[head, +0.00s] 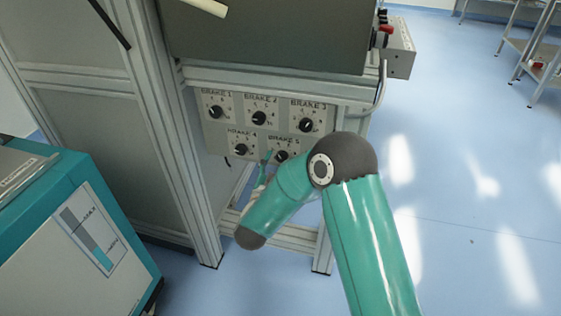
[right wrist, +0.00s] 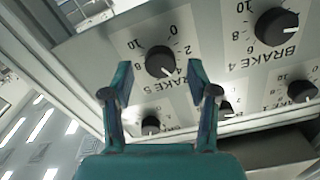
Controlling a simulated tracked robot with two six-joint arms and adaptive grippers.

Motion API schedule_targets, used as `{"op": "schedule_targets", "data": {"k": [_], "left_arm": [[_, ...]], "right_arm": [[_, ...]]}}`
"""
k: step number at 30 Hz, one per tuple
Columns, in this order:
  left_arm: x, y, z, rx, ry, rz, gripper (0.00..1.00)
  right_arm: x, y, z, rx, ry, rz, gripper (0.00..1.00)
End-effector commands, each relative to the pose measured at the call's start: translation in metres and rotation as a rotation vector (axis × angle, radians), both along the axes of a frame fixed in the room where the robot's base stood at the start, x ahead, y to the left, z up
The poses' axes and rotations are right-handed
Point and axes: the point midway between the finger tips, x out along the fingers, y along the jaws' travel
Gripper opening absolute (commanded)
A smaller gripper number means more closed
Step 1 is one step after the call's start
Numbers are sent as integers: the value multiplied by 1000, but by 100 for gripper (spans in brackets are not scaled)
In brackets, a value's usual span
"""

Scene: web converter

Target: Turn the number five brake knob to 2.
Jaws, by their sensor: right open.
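The brake 5 knob (head: 281,156) is a black round knob in the lower row of the grey brake panel, partly beside my arm in the head view. In the right wrist view the brake 5 knob (right wrist: 160,62) appears just beyond and between my fingertips, with a pale pointer mark toward its lower right. I cannot read its setting surely. My right gripper (right wrist: 160,76) is open, its two teal fingers apart on either side of the knob; contact cannot be told. In the head view the gripper (head: 265,166) is small and mostly hidden. My left gripper is out of view.
The brake 4 knob (head: 241,149) is beside brake 5. Brake 1 (head: 216,112), brake 2 (head: 259,118) and brake 3 (head: 305,125) are above. A metal frame post (head: 178,150) stands left of the panel. A teal-and-white cabinet (head: 70,235) is at left.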

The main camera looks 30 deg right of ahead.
Motion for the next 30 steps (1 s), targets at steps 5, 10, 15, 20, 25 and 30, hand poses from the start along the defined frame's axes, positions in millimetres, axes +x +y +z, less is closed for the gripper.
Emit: {"op": "schedule_targets", "data": {"k": [5,10,15,20,25,30], "left_arm": [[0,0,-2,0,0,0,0],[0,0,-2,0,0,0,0],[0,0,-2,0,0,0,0],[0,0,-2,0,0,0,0],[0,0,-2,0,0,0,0],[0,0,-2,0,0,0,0]], "right_arm": [[10,-13,0,0,-1,-1,59],[13,-15,0,0,1,0,59],[12,-15,0,0,0,0,59],[12,-15,0,0,0,0,34],[12,-16,0,0,0,-1,6],[12,-14,0,-2,2,-1,0]]}}
